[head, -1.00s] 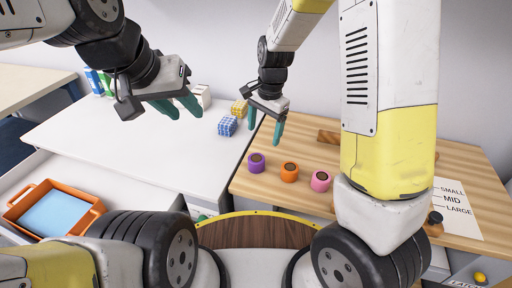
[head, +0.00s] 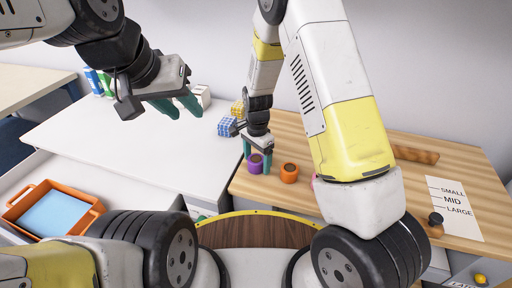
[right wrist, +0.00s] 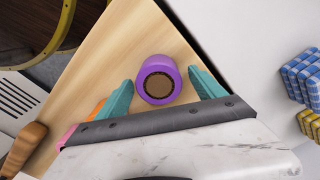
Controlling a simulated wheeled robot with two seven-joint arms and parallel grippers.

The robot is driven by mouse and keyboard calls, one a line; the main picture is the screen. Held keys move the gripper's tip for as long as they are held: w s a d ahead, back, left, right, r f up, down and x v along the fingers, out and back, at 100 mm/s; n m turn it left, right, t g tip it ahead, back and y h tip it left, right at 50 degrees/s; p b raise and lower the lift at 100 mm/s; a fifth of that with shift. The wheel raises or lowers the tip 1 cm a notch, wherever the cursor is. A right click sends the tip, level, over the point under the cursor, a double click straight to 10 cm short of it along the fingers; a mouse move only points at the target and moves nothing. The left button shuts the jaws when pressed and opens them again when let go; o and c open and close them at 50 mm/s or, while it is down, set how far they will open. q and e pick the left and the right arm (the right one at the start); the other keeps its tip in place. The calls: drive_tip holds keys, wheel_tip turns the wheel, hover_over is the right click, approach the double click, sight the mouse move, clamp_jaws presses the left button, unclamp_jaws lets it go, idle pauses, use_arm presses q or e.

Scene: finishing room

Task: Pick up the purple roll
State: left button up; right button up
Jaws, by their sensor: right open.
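The purple roll (head: 254,164) stands on the wooden table near its left edge in the head view. In the right wrist view the purple roll (right wrist: 158,80) sits between the fingertips, with a dark brown round centre. My right gripper (head: 257,158) is open, its teal fingers on either side of the roll; in the wrist view there are gaps between the fingers (right wrist: 160,97) and the roll. My left gripper (head: 180,105) hangs over the white table with its teal fingers apart and nothing between them.
An orange roll (head: 289,172) stands just right of the purple one. A pink roll is mostly hidden behind my right arm. A size card (head: 455,208) lies at the wooden table's (head: 300,135) right.

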drive_tip(key=c, duration=1.5)
drive_tip(key=shift+r, duration=0.15)
